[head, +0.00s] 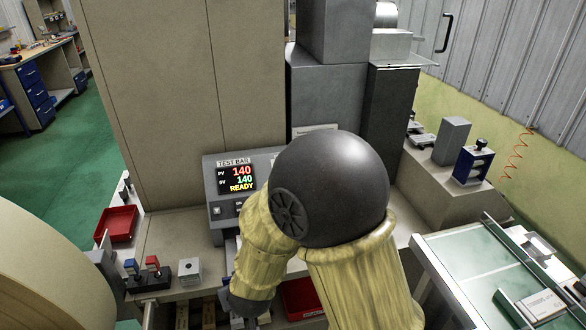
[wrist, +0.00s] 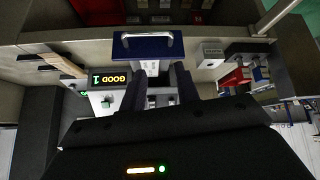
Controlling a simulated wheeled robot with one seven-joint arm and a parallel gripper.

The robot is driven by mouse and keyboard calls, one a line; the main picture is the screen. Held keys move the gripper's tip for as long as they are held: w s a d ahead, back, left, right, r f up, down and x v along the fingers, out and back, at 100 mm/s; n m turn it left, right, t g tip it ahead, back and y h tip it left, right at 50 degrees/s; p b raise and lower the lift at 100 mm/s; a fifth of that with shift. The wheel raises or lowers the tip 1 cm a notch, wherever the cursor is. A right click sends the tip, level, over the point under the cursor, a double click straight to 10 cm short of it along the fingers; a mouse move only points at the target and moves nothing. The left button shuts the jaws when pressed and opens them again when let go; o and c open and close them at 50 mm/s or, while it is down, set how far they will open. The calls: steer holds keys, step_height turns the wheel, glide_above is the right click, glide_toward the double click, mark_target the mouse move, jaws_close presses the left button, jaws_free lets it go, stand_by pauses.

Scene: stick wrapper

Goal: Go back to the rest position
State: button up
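My gripper (wrist: 160,88) shows in the wrist view with its two dark fingers apart. I see no object held between them; parts of the bench equipment show through the gap. Beyond the fingertips is a blue block with a pale handle (wrist: 148,45), on a pale device. In the head view my arm, in a yellowish sleeve with a large dark joint, is bent over the bench and hides the gripper. The test bar unit (head: 236,185) stands just behind my arm, its display reading 140, 140 and READY.
A red tray (head: 119,223) and small red and blue clamps (head: 143,268) lie left on the bench. A glass-topped table (head: 470,255) stands right. A tall beige cabinet (head: 165,90) and grey machine columns (head: 338,85) stand behind.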

steer(key=s+d+r+m+g+h, duration=0.1)
steer(key=s+d+r+m+g, duration=0.1)
steer(key=d, duration=1.1)
steer(key=s+d+r+m+g+h, duration=0.1)
steer(key=s+d+r+m+g, duration=0.1)
steer(key=d, duration=1.1)
step_height(320, 180, up, 3)
steer(key=shift+s+d+f+m, duration=0.2)
steer(key=shift+s+d+m, duration=0.15)
steer(key=shift+s+m, duration=0.55)
steer(key=shift+w, duration=0.2)
steer(key=shift+s+a, duration=0.15)
steer(key=shift+s, duration=0.05)
steer(key=shift+s, duration=0.1)
